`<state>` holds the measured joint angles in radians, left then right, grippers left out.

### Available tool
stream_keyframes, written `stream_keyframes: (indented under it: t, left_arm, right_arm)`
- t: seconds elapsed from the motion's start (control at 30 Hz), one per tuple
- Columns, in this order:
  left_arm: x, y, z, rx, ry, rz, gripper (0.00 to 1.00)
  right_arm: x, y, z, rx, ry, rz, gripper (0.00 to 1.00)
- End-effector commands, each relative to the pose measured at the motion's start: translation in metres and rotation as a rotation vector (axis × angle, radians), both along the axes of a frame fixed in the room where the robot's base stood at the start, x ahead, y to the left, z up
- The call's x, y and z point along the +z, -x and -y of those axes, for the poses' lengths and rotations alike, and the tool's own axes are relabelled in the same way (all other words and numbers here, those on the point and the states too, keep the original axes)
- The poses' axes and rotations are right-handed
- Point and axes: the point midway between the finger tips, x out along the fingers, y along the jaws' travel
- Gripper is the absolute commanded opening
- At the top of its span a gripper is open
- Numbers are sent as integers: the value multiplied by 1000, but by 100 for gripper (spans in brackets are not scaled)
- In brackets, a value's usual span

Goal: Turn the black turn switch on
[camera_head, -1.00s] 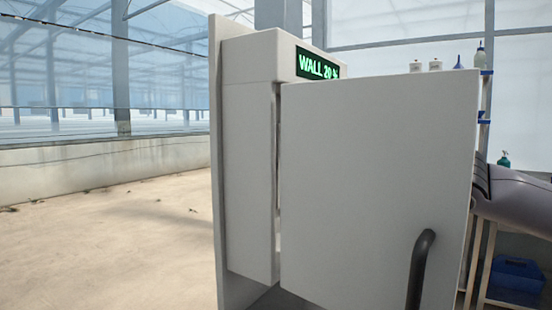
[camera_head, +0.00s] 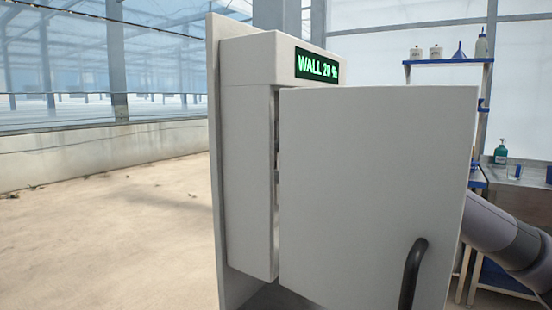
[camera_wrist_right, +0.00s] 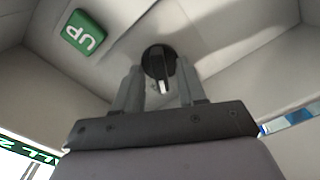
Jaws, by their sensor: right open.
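The black turn switch (camera_wrist_right: 158,61) is a round knob with a pale pointer mark, on a light panel in the right wrist view. My right gripper (camera_wrist_right: 160,78) is open, with one finger on each side of the knob's lower part in the picture. I cannot tell whether the fingers touch it. In the head view the switch and my right gripper are hidden behind the open cabinet door (camera_head: 375,190). My left gripper is in neither view.
The white cabinet (camera_head: 248,160) has a green "WALL 20 %" display (camera_head: 316,66). Its door has a black handle (camera_head: 411,275). A green "UP" button (camera_wrist_right: 83,32) sits near the switch. A shelf (camera_head: 448,61) with bottles stands behind at right. The floor at left is clear.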

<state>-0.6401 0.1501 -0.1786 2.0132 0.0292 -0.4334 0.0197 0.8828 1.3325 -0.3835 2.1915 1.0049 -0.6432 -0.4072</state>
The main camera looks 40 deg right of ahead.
Motion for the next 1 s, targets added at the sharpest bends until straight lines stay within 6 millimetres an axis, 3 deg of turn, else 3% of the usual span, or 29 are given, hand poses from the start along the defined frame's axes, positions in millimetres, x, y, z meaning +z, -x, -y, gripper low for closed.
stream_keyframes:
  t: [0.23,0.37,0.73,1.0]
  left_arm:
    - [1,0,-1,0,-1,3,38]
    - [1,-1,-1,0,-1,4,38]
    - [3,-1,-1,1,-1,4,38]
    - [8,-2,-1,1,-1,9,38]
  right_arm:
    - [0,0,0,-1,0,0,40]
    - [0,0,0,-1,0,0,0]
    - [0,0,0,0,-26,-13,0]
    - [0,-1,0,0,-163,-71,0]
